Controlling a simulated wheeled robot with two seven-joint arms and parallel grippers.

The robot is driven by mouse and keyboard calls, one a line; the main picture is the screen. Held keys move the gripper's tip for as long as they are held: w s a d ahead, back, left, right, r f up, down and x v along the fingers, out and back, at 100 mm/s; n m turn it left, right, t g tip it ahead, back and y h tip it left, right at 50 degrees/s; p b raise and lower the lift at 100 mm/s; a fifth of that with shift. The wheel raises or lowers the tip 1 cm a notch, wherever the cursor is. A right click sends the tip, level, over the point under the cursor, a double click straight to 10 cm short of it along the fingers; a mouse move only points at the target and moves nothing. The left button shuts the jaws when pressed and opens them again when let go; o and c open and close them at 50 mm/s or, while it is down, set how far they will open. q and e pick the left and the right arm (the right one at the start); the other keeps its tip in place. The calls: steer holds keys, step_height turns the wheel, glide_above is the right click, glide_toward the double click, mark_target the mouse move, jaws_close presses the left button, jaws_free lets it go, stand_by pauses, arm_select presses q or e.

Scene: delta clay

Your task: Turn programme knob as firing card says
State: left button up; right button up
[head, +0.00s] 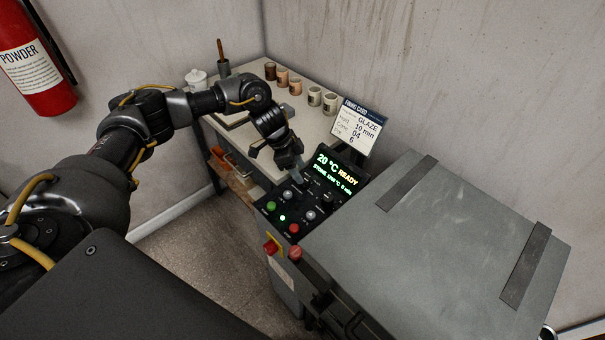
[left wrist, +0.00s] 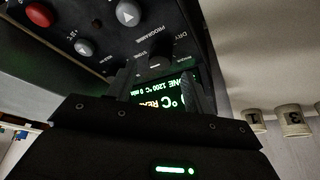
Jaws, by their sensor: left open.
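The firing card (head: 358,127) stands behind the kiln's control panel and reads GLAZE, 10 min, 04 and 6; its smaller labels are hard to read. The lit display (head: 336,172) reads 20 °C READY, with STONE 1200 °C 0 min below. The programme knob (left wrist: 160,60) looks dark in the left wrist view, among the labels PROGRAMME, STONE and DRY; its pointer cannot be made out. My left gripper (head: 299,174) is open just above the panel. In the left wrist view its fingers (left wrist: 157,88) point towards the knob, and contact cannot be told. My right gripper is out of view.
A red knob (head: 270,247) is on the panel's front. The grey kiln lid (head: 430,230) lies to the right. Several cups (head: 315,96) stand on the table behind.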

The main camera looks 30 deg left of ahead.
mark_target(305, 178)
arm_select(q)
steer(key=shift+x, duration=1.85)
steer(key=c, duration=1)
steer(key=shift+o, duration=0.2)
steer(key=shift+r+p, duration=0.2)
steer(key=shift+p, duration=0.5)
steer(key=n+y+p, duration=0.1)
steer(key=n+p, duration=0.2)
steer(key=p, duration=0.2)
steer(key=n+t+y+p, duration=0.1)
steer(key=n+p, duration=0.2)
steer(key=p, duration=0.2)
steer(key=n+t+y+p, duration=0.1)
steer(key=n+p, duration=0.2)
steer(key=p, duration=0.2)
steer(key=shift+s+d+n, duration=0.2)
steer(key=shift+n, duration=0.2)
steer(key=shift+f+n+t+y+p, duration=0.1)
steer(key=shift+n+t+y+p, duration=0.25)
steer(key=shift+n+p, duration=0.75)
steer(key=shift+w, duration=0.1)
steer(key=o, duration=1)
steer(key=shift+c, duration=0.2)
